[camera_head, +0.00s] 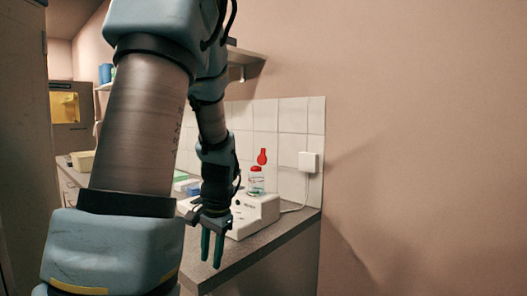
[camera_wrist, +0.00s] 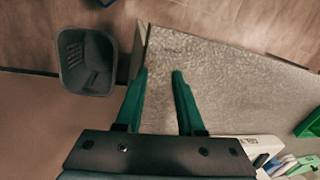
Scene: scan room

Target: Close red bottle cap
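A small clear bottle with a red top (camera_head: 256,180) stands on a white device (camera_head: 255,214) on the counter, near the tiled wall. A red rounded piece (camera_head: 262,156) shows just above the bottle; I cannot tell whether it is joined to it or is on the wall behind. My gripper (camera_head: 212,246) points down beside the counter's front edge, left of and lower in the picture than the bottle. In the wrist view my gripper (camera_wrist: 160,76) is open, its two green fingers apart with nothing between them. The bottle is not in the wrist view.
The grey counter (camera_wrist: 228,92) lies below my fingers. A dark bin (camera_wrist: 88,62) stands on the floor beside it. A green box (camera_wrist: 311,122) is at the right. A white socket box (camera_head: 308,162) with a cable is on the wall. A shelf (camera_head: 245,55) hangs above.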

